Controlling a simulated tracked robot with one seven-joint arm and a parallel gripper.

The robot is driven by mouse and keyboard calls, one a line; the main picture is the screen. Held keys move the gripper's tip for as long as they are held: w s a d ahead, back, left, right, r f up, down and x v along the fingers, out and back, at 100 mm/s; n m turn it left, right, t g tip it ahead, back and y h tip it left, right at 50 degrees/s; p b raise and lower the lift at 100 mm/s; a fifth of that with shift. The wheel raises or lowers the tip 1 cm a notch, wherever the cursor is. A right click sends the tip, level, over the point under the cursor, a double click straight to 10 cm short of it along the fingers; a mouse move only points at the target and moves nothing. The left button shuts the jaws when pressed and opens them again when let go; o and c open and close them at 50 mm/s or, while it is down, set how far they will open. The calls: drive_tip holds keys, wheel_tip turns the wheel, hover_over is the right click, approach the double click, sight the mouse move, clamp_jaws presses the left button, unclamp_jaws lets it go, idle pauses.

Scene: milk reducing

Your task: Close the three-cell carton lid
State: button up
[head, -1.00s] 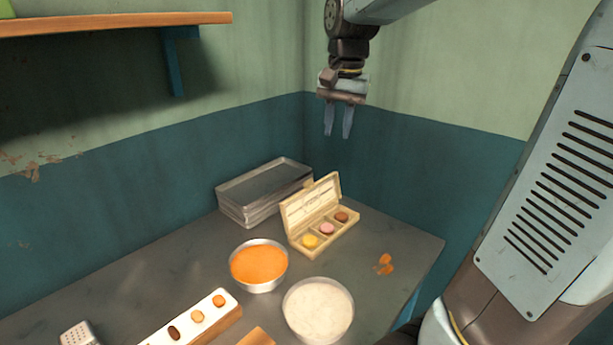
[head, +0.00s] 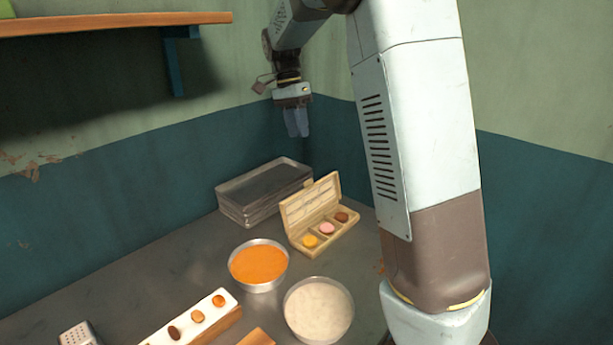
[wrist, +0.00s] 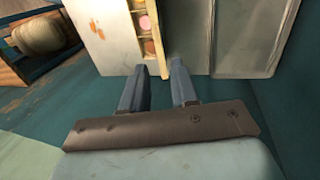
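The pale wooden three-cell carton (head: 338,238) stands on the table with its lid (head: 311,200) raised and leaning back. Its cells hold a yellow, a pink and a brown round sweet. My gripper (head: 297,130) hangs fingers down, above and behind the carton near the wall corner, touching nothing. In the wrist view, my gripper's fingertips (wrist: 160,68) are apart with nothing between them. The carton (wrist: 160,62) shows beyond them, with its coloured sweets partly visible at the top edge.
Stacked metal trays (head: 236,210) stand left of the carton. A bowl of orange filling (head: 258,290) and a bowl of pale cream (head: 318,341) stand in front. A white-topped block with several brown pieces (head: 205,329) lies nearer. A wooden shelf (head: 110,24) juts from the left wall.

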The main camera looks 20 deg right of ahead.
hover_over(313, 198)
drive_tip(key=w+a, duration=0.1)
drive_tip(key=a, duration=0.1)
wheel_tip(313, 198, down, 14)
drive_tip(key=shift+w+d+r, duration=0.2)
drive_tip(key=shift+d+r, duration=0.05)
drive_tip(key=shift+c, duration=0.2)
clamp_jaws()
idle(1.1)
